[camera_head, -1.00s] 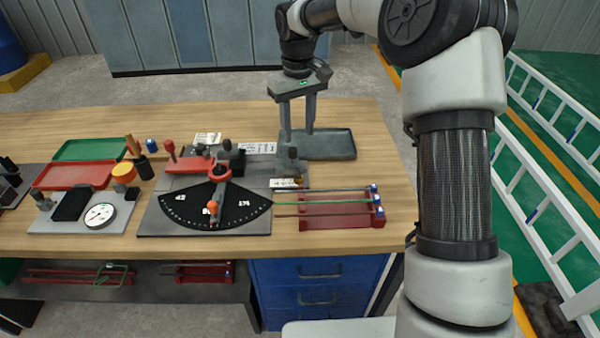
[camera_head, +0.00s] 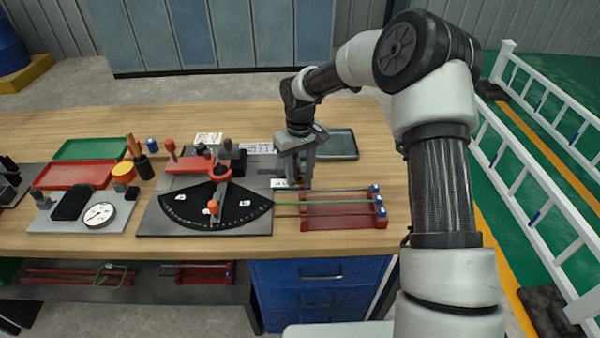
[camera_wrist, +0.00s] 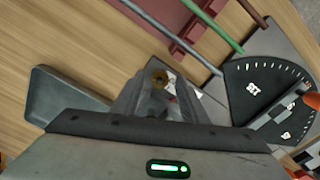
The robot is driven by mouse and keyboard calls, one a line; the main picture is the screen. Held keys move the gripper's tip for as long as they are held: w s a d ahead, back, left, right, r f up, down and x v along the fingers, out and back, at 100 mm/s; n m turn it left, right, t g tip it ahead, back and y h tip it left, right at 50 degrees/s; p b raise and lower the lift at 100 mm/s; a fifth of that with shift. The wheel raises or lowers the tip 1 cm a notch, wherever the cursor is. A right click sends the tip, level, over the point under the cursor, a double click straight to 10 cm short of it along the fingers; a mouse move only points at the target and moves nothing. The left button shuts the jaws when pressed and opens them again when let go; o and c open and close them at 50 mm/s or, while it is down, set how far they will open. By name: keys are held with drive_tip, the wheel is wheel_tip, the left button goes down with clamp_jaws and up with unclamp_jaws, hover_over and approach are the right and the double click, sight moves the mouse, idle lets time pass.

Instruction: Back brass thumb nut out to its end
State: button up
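My gripper (camera_head: 297,180) points down at the right edge of the grey bending plate, just left of the red rack. Its two fingers stand apart in both views, one on each side of the nut. I cannot tell whether either finger touches it.
The red rack (camera_head: 345,222) with several rods lies close to the right of my gripper. A dark grey tray (camera_head: 340,145) lies behind it. At the left are a red tray (camera_head: 75,174), a green tray (camera_head: 90,149) and a dial gauge (camera_head: 100,214).

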sight(300, 178)
clamp_jaws()
drive_tip(key=shift+r+n+p, duration=0.1)
drive_tip(key=shift+n+p, duration=0.2)
drive_tip(key=shift+n, duration=1.8)
unclamp_jaws()
wheel_tip(300, 178, up, 17)
drive_tip(key=p, duration=0.1)
drive_tip(key=shift+r, duration=0.15)
